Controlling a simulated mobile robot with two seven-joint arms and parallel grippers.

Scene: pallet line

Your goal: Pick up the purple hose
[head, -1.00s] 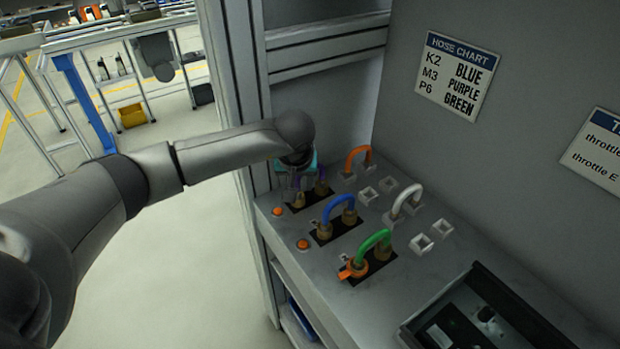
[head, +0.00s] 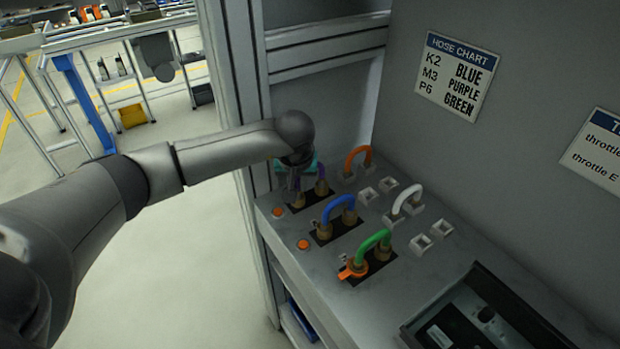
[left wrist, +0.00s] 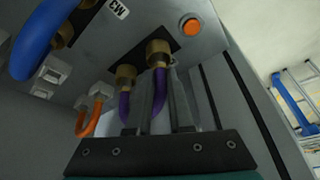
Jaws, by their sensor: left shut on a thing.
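The purple hose (head: 321,172) is a short loop with both brass ends seated on the black plate at the far left of the grey bench. My left gripper (head: 297,184) reaches down over it from the left and hides part of it. In the left wrist view my left gripper (left wrist: 163,85) has its fingers closed around one leg of the purple hose (left wrist: 124,105), close to its brass fitting. Both brass fittings still meet the panel there. My right gripper is in no view.
A blue hose (head: 339,204) and a green hose (head: 371,242) stand nearer on the bench. Orange (head: 357,153) and white (head: 406,194) hoses sit behind among empty square sockets. Orange buttons (head: 303,244) line the front. A hose chart (head: 457,76) hangs on the wall.

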